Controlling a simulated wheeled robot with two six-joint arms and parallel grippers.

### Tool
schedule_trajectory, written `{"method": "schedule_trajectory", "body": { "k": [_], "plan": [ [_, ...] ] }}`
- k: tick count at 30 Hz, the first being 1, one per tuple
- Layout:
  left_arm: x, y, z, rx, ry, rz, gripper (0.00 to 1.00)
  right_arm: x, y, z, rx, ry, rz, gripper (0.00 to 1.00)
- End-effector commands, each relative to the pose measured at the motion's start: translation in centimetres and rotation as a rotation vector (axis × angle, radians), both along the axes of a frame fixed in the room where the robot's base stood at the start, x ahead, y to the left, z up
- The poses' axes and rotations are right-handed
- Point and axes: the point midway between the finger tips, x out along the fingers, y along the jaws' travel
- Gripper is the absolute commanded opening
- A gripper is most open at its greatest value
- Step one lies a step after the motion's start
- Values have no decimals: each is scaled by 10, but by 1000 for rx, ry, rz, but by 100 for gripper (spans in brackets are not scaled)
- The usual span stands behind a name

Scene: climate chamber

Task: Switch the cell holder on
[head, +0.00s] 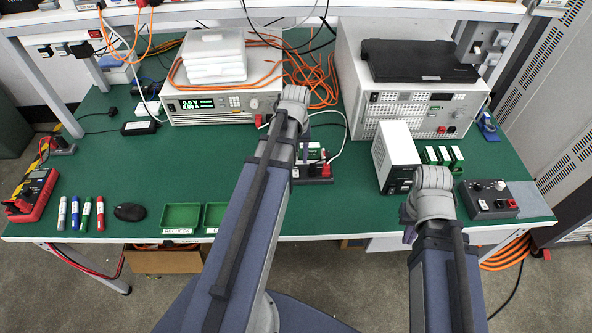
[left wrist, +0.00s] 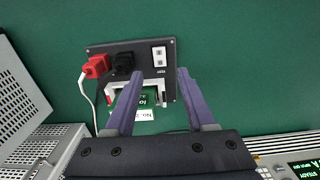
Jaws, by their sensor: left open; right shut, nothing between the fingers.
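The cell holder (left wrist: 108,55) is a dark box on the green bench, seen in the left wrist view. It has a red plug (left wrist: 97,66), a black plug (left wrist: 124,63) and a white switch (left wrist: 158,57) with a label beside it. A green cell (left wrist: 148,97) sits in its white-edged bay. My left gripper (left wrist: 159,75) is open, its purple fingers over the bay below the switch. In the head view the holder (head: 318,173) is partly hidden behind my left arm. My right gripper (head: 409,234) is shut and empty near the front edge, mostly hidden by its wrist.
A white box (head: 396,150) and a dark control box (head: 488,199) stand to the right. A power supply (head: 212,106) and a large instrument (head: 405,115) stand behind. Green trays (head: 181,217), markers (head: 87,213) and a red meter (head: 32,194) lie left. Free bench lies centre-left.

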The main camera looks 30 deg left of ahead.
Motion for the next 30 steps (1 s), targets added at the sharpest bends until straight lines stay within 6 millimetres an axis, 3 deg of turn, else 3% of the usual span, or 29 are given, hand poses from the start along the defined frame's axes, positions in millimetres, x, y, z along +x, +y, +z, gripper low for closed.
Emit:
{"method": "schedule_trajectory", "body": {
  "k": [1, 9, 20, 30],
  "plan": [
    [0, 0, -14, 0, 0, 0, 55, 0, 0, -14, 0, 0, 0, 0],
    [0, 0, -44, 0, 0, -1, 55, 0, 0, -44, 0, 0, 1, 0],
    [0, 0, -46, 0, 0, -1, 55, 0, 0, -46, 0, 0, 1, 0],
    [0, 0, -46, 0, 0, -1, 19, 0, 0, -46, 0, 0, 1, 0]
  ]
}}
